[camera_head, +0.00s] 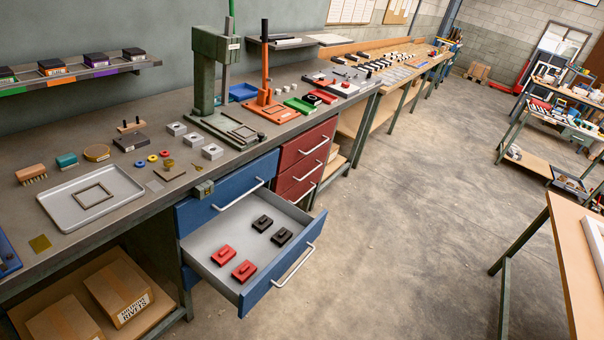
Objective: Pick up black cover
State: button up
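Two black covers lie in an open blue drawer (218,262) below the workbench. One black cover (262,223) is toward the back of the drawer, and the other black cover (282,237) is nearer the drawer's front panel. Each is a small block with a raised part on top. Two red covers, one (223,255) nearer the bench and one (244,271) nearer the front panel, lie to their left in the same drawer. My gripper is not in view, so I cannot see whether it is open or shut.
The drawer's silver handle (296,266) sticks out over the floor. A green press (215,75) and an orange press (266,85) stand on the bench (120,185). Cardboard boxes (118,290) sit on the lower shelf. The concrete floor (400,200) right of the drawer is clear.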

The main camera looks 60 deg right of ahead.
aim_at(283, 235)
jog(key=z, duration=0.75)
jog(key=i, duration=1.35)
jog(key=z, duration=1.1)
jog(key=i, duration=0.75)
jog(key=z, duration=0.4)
